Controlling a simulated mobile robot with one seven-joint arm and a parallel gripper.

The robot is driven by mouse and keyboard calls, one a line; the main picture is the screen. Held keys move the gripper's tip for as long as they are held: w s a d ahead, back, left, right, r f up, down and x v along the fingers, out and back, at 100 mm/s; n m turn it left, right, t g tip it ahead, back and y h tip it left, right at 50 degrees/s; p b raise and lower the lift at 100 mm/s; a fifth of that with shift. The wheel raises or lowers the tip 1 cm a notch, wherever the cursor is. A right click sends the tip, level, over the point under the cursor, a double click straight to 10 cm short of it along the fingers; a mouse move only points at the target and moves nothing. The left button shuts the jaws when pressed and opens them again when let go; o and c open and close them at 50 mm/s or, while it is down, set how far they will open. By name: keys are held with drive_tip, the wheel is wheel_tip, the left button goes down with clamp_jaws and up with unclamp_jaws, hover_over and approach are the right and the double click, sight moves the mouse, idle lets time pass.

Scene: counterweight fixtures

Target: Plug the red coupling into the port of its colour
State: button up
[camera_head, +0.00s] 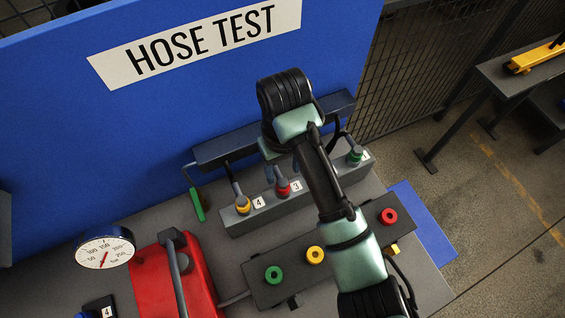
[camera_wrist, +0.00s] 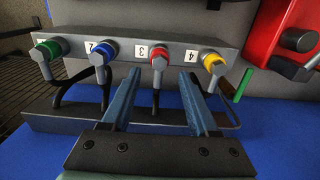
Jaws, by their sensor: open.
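The red coupling (camera_head: 283,189) stands in the grey holder block (camera_head: 320,188) beside label 3. It also shows in the wrist view (camera_wrist: 158,52), with its hose running toward my gripper. My gripper (camera_wrist: 159,73) is open; its two fingers lie left and right of the red coupling with gaps on both sides. I cannot tell whether the fingertips are level with it in depth. In the head view my arm hides most of the gripper. The red port (camera_head: 389,215) is a ring at the right end of the dark port block (camera_head: 294,264).
Yellow (camera_wrist: 214,60), blue (camera_wrist: 103,50) and green (camera_wrist: 48,48) couplings share the holder. The port block also has green (camera_head: 274,274) and yellow (camera_head: 315,254) ports; my arm covers part of it. A red pump (camera_head: 160,267) and a gauge (camera_head: 104,247) stand at left.

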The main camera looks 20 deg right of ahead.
sight(283, 182)
wheel_tip(283, 182, down, 7)
drive_tip(key=b, duration=0.4)
drive_tip(key=shift+w+f, duration=0.1)
drive_tip(key=shift+f, duration=0.1)
clamp_jaws()
idle(0.3)
